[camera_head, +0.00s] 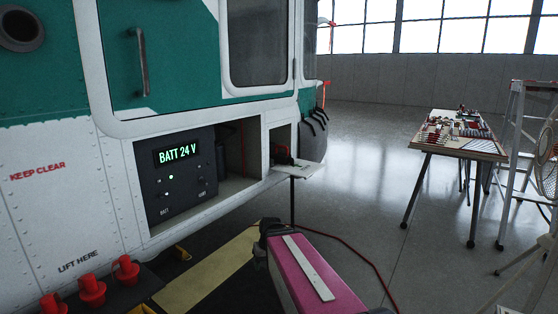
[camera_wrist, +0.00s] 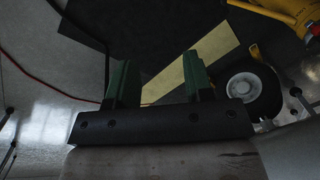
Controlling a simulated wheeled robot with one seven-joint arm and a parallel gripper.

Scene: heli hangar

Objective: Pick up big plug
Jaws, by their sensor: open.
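My gripper (camera_wrist: 158,82) is open and empty in the wrist view. Its two green fingers stand apart, with only floor and a yellow stripe showing between them. In the head view my pink arm reaches in from the bottom, and the fingers cannot be made out. A dark object with some red (camera_head: 284,156), possibly the big plug, sits on a small pale shelf (camera_head: 302,169) beside the helicopter's open bay. It is too small to identify surely. My arm is below and in front of that shelf, apart from it. I cannot make out a plug in the wrist view.
The helicopter (camera_head: 60,170) fills the left, with a "BATT 24 V" panel (camera_head: 178,172) in its open bay. Several red caps (camera_head: 92,288) stand bottom left. A red cable (camera_head: 352,248) crosses the floor. A cluttered table (camera_head: 463,143) and ladder (camera_head: 512,135) stand right. Mid-floor is mostly clear.

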